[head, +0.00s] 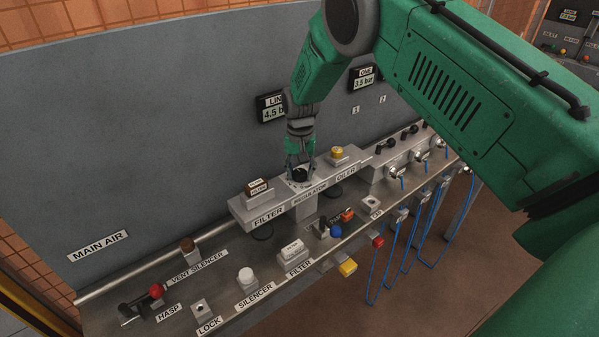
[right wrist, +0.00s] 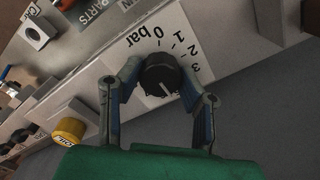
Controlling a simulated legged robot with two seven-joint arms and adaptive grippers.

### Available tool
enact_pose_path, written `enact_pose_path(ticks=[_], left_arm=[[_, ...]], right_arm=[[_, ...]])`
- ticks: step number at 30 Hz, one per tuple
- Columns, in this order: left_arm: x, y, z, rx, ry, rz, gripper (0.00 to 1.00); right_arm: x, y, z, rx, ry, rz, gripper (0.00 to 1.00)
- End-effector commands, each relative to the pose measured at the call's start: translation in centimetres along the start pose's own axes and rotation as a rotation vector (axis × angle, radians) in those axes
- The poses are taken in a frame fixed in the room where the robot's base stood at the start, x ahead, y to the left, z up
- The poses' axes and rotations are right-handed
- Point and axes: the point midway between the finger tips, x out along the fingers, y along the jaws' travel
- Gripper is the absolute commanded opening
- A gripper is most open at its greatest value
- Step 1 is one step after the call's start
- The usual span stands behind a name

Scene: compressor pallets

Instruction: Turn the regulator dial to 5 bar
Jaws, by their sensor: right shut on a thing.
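The regulator dial is a round black knob (right wrist: 160,75) on a white scale plate (right wrist: 150,48). The plate shows 0 bar, 1, 2 and 3; the rest of the scale is hidden by my gripper. A pale mark on the knob points to the lower right, past the 3. My right gripper (right wrist: 160,82) is shut on the knob, one finger on each side. In the head view, my right gripper (head: 299,168) reaches down onto the regulator (head: 308,205). The line display (head: 271,112) reads 4.5 bar. My left gripper is out of view.
The filter block (head: 257,207) stands left of the regulator, and the oiler with a yellow cap (head: 338,153) stands right of it. A zone display (head: 365,79) hangs on the grey back panel. Several labelled parts and a red-knobbed valve (head: 156,291) stand in front.

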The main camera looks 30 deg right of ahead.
Motion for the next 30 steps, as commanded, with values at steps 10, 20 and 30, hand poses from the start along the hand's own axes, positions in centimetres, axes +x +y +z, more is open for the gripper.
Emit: enact_pose_path(ticks=[10, 20, 30], left_arm=[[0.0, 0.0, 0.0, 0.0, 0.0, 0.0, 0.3], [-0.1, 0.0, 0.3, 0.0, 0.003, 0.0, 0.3], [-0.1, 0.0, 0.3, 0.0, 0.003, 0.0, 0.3]], right_arm=[[-0.1, -0.1, -0.1, -0.001, 0.004, -0.002, 0.52], [-3.3, -0.1, -0.2, -0.001, 0.005, -0.004, 0.52], [-10.0, -0.2, -0.3, -0.001, 0.005, -0.004, 0.52]])
